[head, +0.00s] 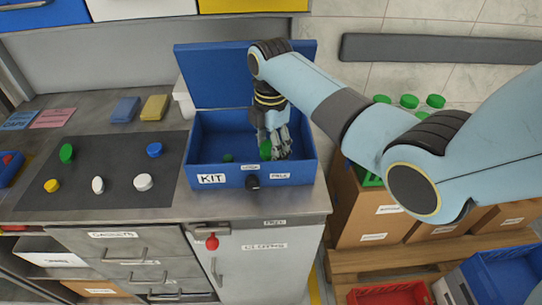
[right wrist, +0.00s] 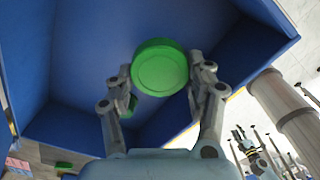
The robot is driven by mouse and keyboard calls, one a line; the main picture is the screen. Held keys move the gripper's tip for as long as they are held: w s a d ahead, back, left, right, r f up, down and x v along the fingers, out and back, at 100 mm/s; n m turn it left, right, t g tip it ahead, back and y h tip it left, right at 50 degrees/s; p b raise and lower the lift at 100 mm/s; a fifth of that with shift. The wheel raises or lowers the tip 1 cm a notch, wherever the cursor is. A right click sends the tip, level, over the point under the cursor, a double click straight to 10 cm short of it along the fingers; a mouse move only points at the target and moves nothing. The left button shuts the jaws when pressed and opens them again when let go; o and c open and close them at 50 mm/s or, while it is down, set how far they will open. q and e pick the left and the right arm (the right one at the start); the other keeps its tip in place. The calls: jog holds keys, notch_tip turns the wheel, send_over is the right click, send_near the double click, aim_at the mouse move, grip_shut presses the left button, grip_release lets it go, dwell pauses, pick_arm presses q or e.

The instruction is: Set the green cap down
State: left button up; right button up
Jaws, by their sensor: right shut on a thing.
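My right gripper (head: 274,149) reaches down into the open blue KIT box (head: 222,180) on the counter. It is shut on a green cap (head: 265,150). In the right wrist view the round face of this cap (right wrist: 160,70) shows between the two fingertips, with the blue box inside behind it. I cannot tell whether the cap touches the box floor. A second green cap (head: 228,158) lies in the box to the left, partly hidden by a finger in the right wrist view (right wrist: 131,104).
The box's lid (head: 215,75) stands open behind it. A dark mat (head: 115,160) at left carries another green cap (head: 66,153), a blue cap (head: 154,149), a yellow cap (head: 51,186) and two white caps (head: 143,182). Green-topped bottles (head: 409,101) stand beyond the counter at right.

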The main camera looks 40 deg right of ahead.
jog(key=shift+f, duration=1.75)
jog(key=shift+f, duration=0.15)
jog(key=o, duration=0.5)
jog(key=shift+c, duration=0.2)
jog(key=shift+r, duration=0.55)
notch_tip(320, 180, up, 11)
jog(key=shift+r, duration=0.1)
